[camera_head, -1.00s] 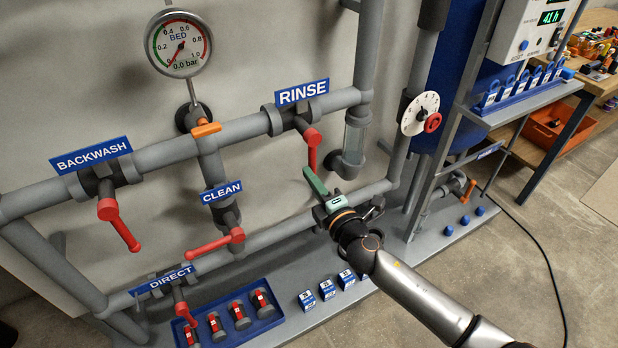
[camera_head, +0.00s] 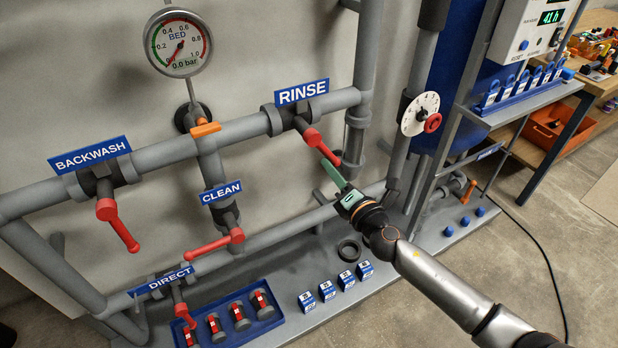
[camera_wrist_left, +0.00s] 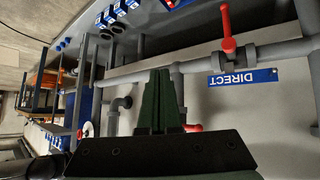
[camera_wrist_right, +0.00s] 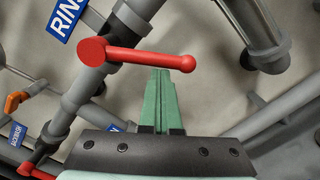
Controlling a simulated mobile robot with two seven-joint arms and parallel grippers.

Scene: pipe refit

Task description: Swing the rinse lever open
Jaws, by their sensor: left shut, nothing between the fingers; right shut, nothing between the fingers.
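The red rinse lever (camera_head: 323,148) hangs below the RINSE sign (camera_head: 302,91) in the head view, slanting down to the right. In the right wrist view it runs from its round hub at left to a rounded free end (camera_wrist_right: 150,58). My right gripper (camera_head: 328,168) is shut and empty, its green fingers by the lever's lower left side. In the right wrist view the fingertips (camera_wrist_right: 160,72) lie just below the lever near its free end; contact is hard to tell. My left gripper (camera_wrist_left: 160,74) shows only in its wrist view, shut and empty, facing pipework.
Other red levers are the backwash lever (camera_head: 118,224), clean lever (camera_head: 215,243) and direct lever (camera_head: 181,306). A grey pipe (camera_head: 357,130) stands right of the rinse lever. A blue tray (camera_head: 262,322), small boxes (camera_head: 346,280) and a black ring (camera_head: 348,250) lie below.

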